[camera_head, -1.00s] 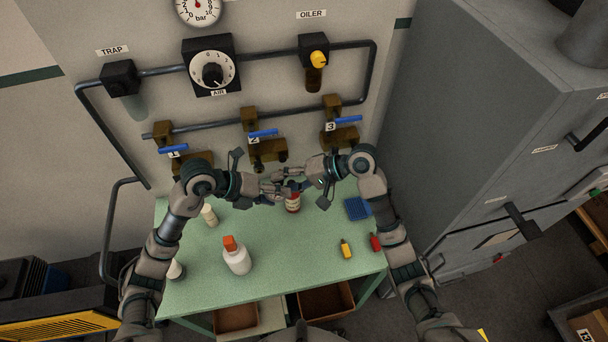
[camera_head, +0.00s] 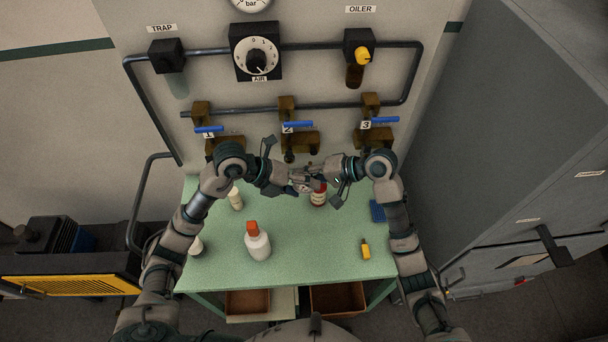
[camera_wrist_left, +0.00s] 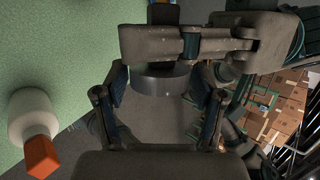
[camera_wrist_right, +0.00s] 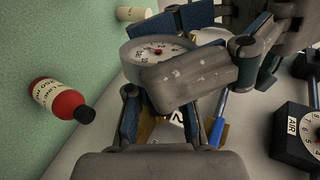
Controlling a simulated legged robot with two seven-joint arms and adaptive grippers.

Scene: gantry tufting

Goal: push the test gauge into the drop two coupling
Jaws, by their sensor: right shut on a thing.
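The test gauge (camera_wrist_right: 158,50), a round white dial with red marks, is between my two grippers in the right wrist view. A grey round body between the left fingers in the left wrist view seems to be the gauge (camera_wrist_left: 160,84). My right gripper (camera_head: 322,173) is shut on the gauge, its grip partly hidden. My left gripper (camera_head: 300,186) is around the gauge, its fingers apart with narrow gaps beside it. The drop two coupling (camera_head: 289,156) is under the brass valve marked 2 (camera_head: 300,141), behind and above the hands.
A red bottle (camera_head: 318,197) stands just below the hands on the green bench (camera_head: 310,265). A white bottle with an orange cap (camera_head: 257,243), a cream bottle (camera_head: 236,199), a yellow bottle (camera_head: 365,249) and a blue tray (camera_head: 377,211) are also there. A grey cabinet (camera_head: 500,130) stands at right.

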